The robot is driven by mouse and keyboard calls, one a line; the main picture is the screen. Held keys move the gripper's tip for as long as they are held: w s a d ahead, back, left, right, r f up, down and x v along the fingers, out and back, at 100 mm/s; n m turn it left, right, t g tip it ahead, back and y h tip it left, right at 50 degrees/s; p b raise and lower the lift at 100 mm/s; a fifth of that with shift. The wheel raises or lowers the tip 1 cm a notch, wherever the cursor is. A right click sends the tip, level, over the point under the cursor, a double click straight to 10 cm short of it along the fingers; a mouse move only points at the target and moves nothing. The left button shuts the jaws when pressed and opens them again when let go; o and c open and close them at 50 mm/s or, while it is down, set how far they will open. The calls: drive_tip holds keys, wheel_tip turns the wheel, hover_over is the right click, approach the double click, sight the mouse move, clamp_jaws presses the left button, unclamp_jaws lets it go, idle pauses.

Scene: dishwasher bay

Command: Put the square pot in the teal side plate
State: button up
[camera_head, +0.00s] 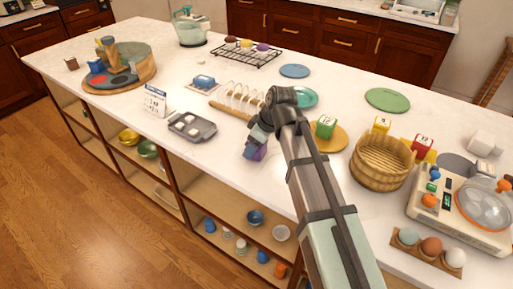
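The teal side plate (309,98) lies flat on the white counter, just behind and to the right of my arm's wrist joint, which hides its left part. My gripper (256,148) points down in front of the toast rack, over the counter near its front edge. A small purple and grey-blue blocky shape (259,154) shows at its fingertips. I cannot tell whether this is the square pot, or whether the fingers are closed on it. No other square pot can be made out with certainty.
Blue (295,71) and green (388,100) plates lie behind.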

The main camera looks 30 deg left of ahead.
wheel_tip(320, 180, up, 9)
drive_tip(key=shift+r, duration=0.1)
drive_tip(key=w+a+r, duration=0.1)
drive_tip(key=w+a, duration=0.1)
drive_tip(key=w, duration=0.5)
drive_tip(key=w+a+r, duration=0.1)
drive_tip(key=w+a, duration=0.1)
drive_tip(key=w, duration=0.6)
drive_tip(key=m, duration=0.1)
approach(298, 89)
drive_tip(key=s+a+r, duration=0.2)
drive_tip(key=s+r, duration=0.1)
drive_tip(key=s, duration=0.3)
drive_tip(key=shift+w+d+f, duration=0.1)
drive_tip(key=shift+f, duration=2.1)
drive_tip(key=shift+w+d+f, duration=0.1)
drive_tip(key=shift+f, duration=2.15)
drive_tip(key=shift+f, duration=0.15)
drive_tip(key=o, duration=1.2)
drive_tip(key=shift+o, duration=0.2)
drive_tip(key=v, duration=1.2)
drive_tip(key=shift+s, duration=0.25)
